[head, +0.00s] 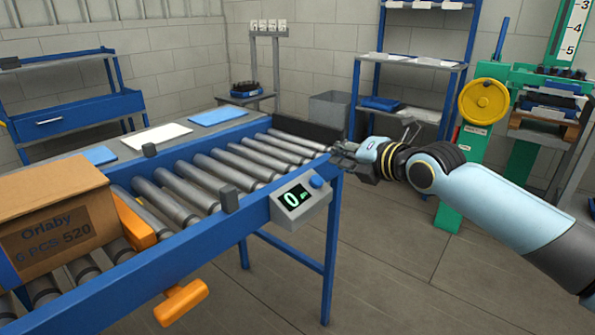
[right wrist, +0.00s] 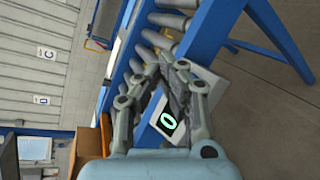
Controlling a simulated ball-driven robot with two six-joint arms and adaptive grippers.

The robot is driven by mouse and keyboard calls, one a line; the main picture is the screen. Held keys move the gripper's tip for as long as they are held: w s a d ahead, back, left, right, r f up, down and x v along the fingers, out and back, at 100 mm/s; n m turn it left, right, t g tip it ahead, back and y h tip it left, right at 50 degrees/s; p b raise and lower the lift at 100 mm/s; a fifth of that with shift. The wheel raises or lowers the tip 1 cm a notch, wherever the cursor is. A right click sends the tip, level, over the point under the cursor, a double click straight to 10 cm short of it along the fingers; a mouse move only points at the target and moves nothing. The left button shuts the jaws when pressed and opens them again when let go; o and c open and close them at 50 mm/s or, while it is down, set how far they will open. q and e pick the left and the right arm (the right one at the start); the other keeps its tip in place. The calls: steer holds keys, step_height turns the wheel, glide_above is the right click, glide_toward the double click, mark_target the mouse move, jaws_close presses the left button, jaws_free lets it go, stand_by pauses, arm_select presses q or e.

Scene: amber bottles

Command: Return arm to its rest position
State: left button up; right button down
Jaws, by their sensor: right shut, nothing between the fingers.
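My right arm comes in from the right in the head view. Its gripper (head: 345,152) is off the right end of the roller conveyor, close to the conveyor's blue side rail (head: 262,212). In the right wrist view the fingers of the gripper (right wrist: 170,62) come together and hold nothing. Behind them that view shows the conveyor's rollers and the display box (right wrist: 168,121). My left gripper is not in view. No amber bottle can be made out clearly.
A cardboard box (head: 60,222) sits on the rollers at the left, beside an orange stop (head: 133,217). The display box (head: 300,200) reads 0. A green machine with a yellow wheel (head: 484,102) and blue shelves (head: 412,62) stand behind my arm. The floor (head: 400,270) in front is clear.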

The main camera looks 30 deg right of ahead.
steer(key=s+f+m+g+h, duration=0.1)
steer(key=s+f+m+g, duration=0.1)
steer(key=s+f, duration=0.65)
steer(key=s+f+m+g, duration=0.3)
steer(key=s+f, duration=0.1)
steer(key=f, duration=0.9)
steer(key=s+f+m+g+h, duration=0.1)
steer(key=s+f+m+g, duration=0.1)
steer(key=s+f, duration=0.7)
steer(key=s+a+f+m+g, duration=0.2)
steer(key=s+f+m, duration=0.4)
steer(key=s, duration=0.5)
steer(key=s+a+f+m+g, duration=0.2)
steer(key=s+f+m, duration=0.4)
steer(key=s, duration=0.5)
steer(key=s+a+f+m+g, duration=0.2)
steer(key=s+f+m, duration=0.4)
steer(key=s, duration=0.5)
step_height(320, 180, down, 2)
steer(key=shift+s+a+f+g, duration=0.25)
steer(key=shift+g, duration=0.25)
